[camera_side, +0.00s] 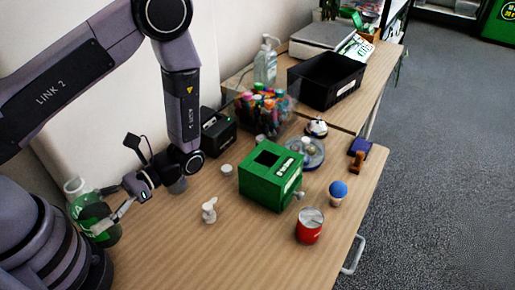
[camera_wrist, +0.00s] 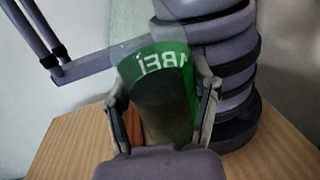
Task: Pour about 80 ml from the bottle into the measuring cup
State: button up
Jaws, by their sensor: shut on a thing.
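The bottle (camera_side: 92,218) is green and see-through with a pale neck, at the far left in the side view, near my base. My gripper (camera_side: 104,210) is shut around its body, one finger on each side. In the wrist view the bottle (camera_wrist: 160,88) shows white lettering between the two fingers of my gripper (camera_wrist: 162,92). The bottle looks near upright; I cannot tell whether its bottom touches the table. I cannot clearly pick out a measuring cup.
On the wooden table (camera_side: 160,255) stand a green box (camera_side: 268,180), a red can (camera_side: 309,226), a small white figure (camera_side: 209,211), a blue-topped stamp (camera_side: 338,192) and a marker holder (camera_side: 264,110). A black bin (camera_side: 325,82) is farther back.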

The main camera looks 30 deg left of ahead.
jog(key=w+a+f+m+t+y, duration=0.2)
jog(key=w+a+m+t+y, duration=0.2)
jog(key=a+m+t+y, duration=0.8)
jog(key=w+f+m+t, duration=0.2)
jog(key=w+m+t, duration=0.1)
jog(key=t, duration=0.1)
jog(key=w+f+m+t, duration=0.3)
jog(key=t, duration=0.2)
jog(key=w+f+m+t, duration=0.2)
jog(key=f+m+t, duration=0.1)
jog(key=t, duration=0.2)
jog(key=shift+w+m, duration=0.3)
jog(key=shift+w, duration=0.1)
jog(key=shift+w+d+f+m+t, duration=0.3)
jog(key=shift+f+m+t, duration=0.15)
jog(key=shift+t, duration=0.25)
jog(key=shift+m, duration=0.35)
